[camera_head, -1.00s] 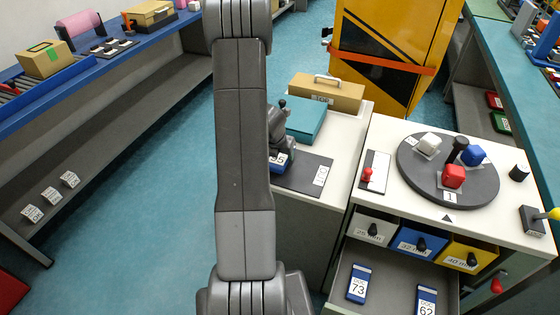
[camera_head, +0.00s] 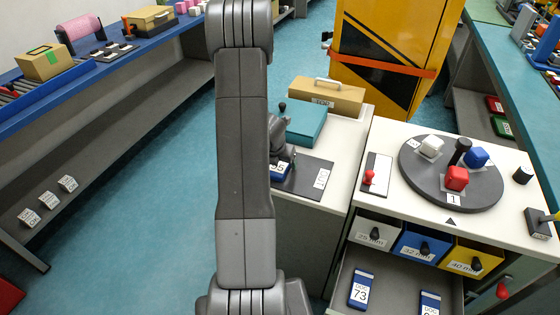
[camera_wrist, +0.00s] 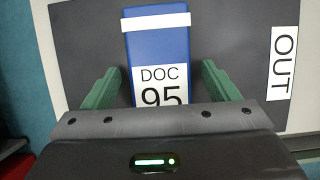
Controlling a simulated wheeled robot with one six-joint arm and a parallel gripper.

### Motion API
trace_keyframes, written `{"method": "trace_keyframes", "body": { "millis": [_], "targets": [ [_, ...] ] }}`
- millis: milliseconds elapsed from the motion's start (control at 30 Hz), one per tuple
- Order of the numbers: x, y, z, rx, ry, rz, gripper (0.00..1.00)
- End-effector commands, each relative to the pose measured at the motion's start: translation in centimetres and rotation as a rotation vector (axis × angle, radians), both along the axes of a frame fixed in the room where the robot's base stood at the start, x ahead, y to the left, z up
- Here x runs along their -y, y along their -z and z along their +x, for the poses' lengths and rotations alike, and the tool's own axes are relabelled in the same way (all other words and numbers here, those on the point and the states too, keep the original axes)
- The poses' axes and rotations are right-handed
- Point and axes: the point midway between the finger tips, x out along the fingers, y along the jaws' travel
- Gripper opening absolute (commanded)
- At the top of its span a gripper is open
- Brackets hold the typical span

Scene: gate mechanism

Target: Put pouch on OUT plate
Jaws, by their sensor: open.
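The blue pouch (camera_wrist: 158,45) with a white band and a "DOC 95" label appears to lie flat on the dark grey OUT plate (camera_wrist: 85,50) in the wrist view. The plate's white OUT label is to the right of the pouch. My gripper (camera_wrist: 161,84) is open, its green fingers on either side of the pouch with a small gap at each side. The pouch's near end is hidden by my gripper. In the head view the pouch (camera_head: 281,174) shows partly beside my arm, on the left part of the plate (camera_head: 305,172).
A teal box (camera_head: 306,124) and a tan case (camera_head: 327,95) stand behind the plate. To the right is a round turntable (camera_head: 425,176) with coloured cubes. Below it, an open drawer (camera_head: 395,277) holds DOC 73 and another blue pouch.

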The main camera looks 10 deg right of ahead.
Motion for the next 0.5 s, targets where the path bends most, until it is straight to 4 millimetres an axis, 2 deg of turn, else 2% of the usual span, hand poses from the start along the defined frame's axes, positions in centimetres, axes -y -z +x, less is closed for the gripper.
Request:
{"method": "trace_keyframes", "body": {
  "millis": [167, 500],
  "targets": [
    [-0.4, -2.2, -0.4, 0.002, 0.000, 0.000, 0.81],
    [-1.9, -9.0, -2.8, 0.002, 0.000, 0.000, 0.81]
  ]
}}
